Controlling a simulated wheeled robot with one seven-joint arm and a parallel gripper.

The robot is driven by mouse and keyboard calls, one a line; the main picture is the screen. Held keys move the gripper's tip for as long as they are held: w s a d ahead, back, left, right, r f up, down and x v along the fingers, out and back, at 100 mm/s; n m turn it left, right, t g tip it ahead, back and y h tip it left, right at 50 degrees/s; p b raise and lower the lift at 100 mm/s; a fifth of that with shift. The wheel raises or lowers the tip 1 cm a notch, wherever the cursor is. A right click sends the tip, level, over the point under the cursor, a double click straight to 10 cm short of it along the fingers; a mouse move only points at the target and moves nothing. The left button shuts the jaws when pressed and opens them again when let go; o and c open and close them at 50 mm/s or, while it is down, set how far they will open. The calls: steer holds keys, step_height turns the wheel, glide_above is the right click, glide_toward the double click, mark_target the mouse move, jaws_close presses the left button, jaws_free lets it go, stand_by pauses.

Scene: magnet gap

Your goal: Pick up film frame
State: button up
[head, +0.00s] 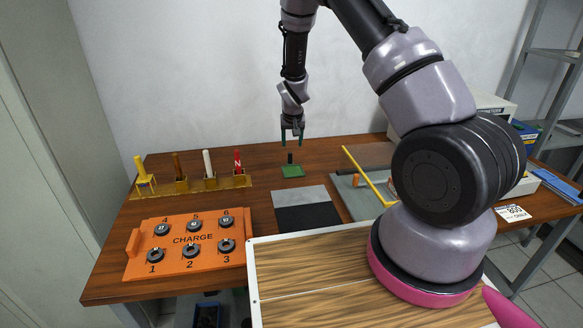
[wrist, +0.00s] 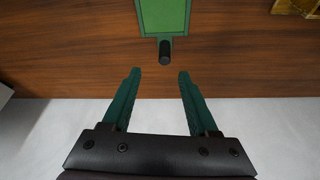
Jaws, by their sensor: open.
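My gripper (head: 292,143) hangs above the handle, fingers pointing down. In the wrist view my gripper (wrist: 158,72) has its two green fingers spread wide, with the handle ahead of the gap between the tips. Nothing is between the fingers, and they do not touch the handle.
An orange charge block (head: 190,262) with several numbered black rings is at front left. A yellow rack (head: 195,187) of coloured sticks stands behind it. A grey and black mat (head: 307,218) lies in front of the green piece. A yellow bar (head: 368,177) slants over a grey tray on the right.

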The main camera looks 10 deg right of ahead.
mark_target(290, 154)
steer(key=x, duration=0.3)
steer(key=shift+f, duration=0.15)
steer(key=shift+s+a+x, duration=0.1)
steer(key=shift+a+x, duration=0.05)
steer(key=shift+x, duration=0.75)
steer(key=shift+s+a+x, duration=0.1)
steer(key=shift+a+x, duration=0.05)
steer(key=shift+x, duration=0.75)
steer(key=shift+s+a+x, duration=0.1)
steer(key=shift+a+x, duration=0.05)
steer(key=shift+x, duration=0.7)
steer(key=shift+w+f, duration=0.1)
steer(key=shift+f, duration=0.05)
jaws_close()
